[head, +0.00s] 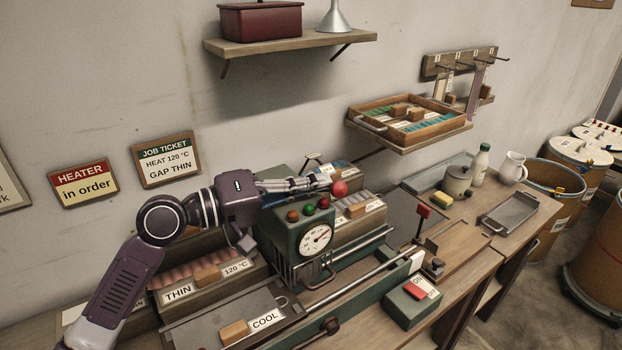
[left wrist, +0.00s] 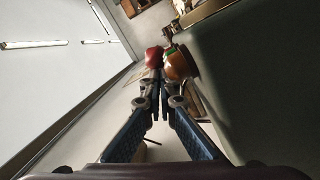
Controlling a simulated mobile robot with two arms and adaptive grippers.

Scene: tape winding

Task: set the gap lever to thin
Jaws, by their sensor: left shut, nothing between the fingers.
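A red ball knob (head: 340,188), which looks like the gap lever's end, is at the tips of my left gripper (head: 328,183), above the back of the green machine (head: 288,232). The lever's shaft and its scale are hidden, so I cannot tell its setting. My left gripper is shut and empty, reaching in from the left over the machine. In the left wrist view, the red knob (left wrist: 153,57) is just beyond the fingertips (left wrist: 158,76). Whether they touch is unclear. My right gripper is not in view.
A dial gauge (head: 316,238) and several coloured lamps (head: 308,209) are on the machine's front. A second red-topped lever (head: 423,212) stands to the right. The job ticket (head: 166,158) reads heat 120 °C, gap thin. A shelf tray (head: 455,133) hangs above the bench.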

